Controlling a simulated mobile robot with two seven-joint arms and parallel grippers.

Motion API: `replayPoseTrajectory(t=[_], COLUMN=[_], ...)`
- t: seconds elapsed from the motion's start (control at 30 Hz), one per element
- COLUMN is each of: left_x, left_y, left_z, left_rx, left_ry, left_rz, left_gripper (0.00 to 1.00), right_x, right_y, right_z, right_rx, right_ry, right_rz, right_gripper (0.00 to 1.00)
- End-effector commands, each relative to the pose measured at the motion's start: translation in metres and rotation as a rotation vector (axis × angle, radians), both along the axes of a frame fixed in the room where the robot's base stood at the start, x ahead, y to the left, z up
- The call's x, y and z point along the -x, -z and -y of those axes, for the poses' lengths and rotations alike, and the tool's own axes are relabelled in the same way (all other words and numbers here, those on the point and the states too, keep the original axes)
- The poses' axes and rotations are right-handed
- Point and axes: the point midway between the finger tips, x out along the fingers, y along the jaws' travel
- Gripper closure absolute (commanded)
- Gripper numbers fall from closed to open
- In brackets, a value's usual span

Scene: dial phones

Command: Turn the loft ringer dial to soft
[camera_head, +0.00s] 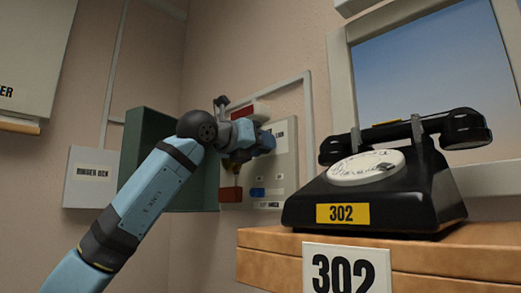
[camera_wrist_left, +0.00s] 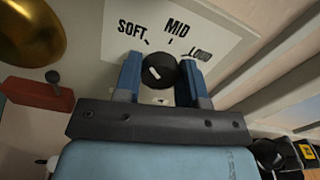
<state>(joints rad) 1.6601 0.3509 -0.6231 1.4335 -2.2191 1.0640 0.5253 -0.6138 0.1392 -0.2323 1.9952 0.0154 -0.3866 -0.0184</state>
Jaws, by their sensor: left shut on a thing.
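The ringer dial (camera_wrist_left: 158,70) is a round black knob on a white plate (camera_wrist_left: 215,45) lettered SOFT, MID and LOUD, seen in the left wrist view. Its white mark slants, with the upper end leaning left, roughly toward the SOFT tick. My left gripper (camera_wrist_left: 160,80) has one blue finger on each side of the knob and is shut on it. In the head view my left gripper (camera_head: 266,141) is at the wall panel (camera_head: 285,165), and hides the dial there. My right gripper is in neither view.
A green cabinet door (camera_head: 145,150) stands open beside my left forearm. A black dial phone (camera_head: 375,190) marked 302 sits on a wooden shelf (camera_head: 440,258) at right. A brass dome (camera_wrist_left: 30,30) and red block (camera_wrist_left: 38,95) are left of the dial.

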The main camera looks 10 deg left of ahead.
Motion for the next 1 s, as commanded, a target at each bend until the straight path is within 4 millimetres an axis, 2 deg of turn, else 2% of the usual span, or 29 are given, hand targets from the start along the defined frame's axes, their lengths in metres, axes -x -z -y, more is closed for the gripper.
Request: replayPoseTrajectory(t=[0.4,0.43,0.5,0.53,0.83,1.0], left_x=[0.0,0.0,0.0,0.0,0.002,0.019], left_y=[-0.001,-0.001,-0.001,-0.001,0.0,0.001], left_z=[0.0,0.0,0.0,0.0,-0.002,-0.013], left_rx=[0.007,0.007,0.006,0.006,0.006,0.006], left_ry=[0.0,0.0,0.0,0.0,0.0,-0.002], left_rz=[-0.002,-0.002,-0.002,-0.002,-0.003,0.0], left_gripper=[0.86,0.56,0.4,0.37,0.37,0.37], right_x=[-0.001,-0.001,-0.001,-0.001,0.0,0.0], right_y=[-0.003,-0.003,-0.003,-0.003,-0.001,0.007], right_z=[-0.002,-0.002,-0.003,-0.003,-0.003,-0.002], right_rx=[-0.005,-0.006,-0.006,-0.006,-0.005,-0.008], right_ry=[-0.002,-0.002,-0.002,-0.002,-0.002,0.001], right_rz=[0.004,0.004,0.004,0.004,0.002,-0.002], right_gripper=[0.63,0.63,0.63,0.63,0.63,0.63])
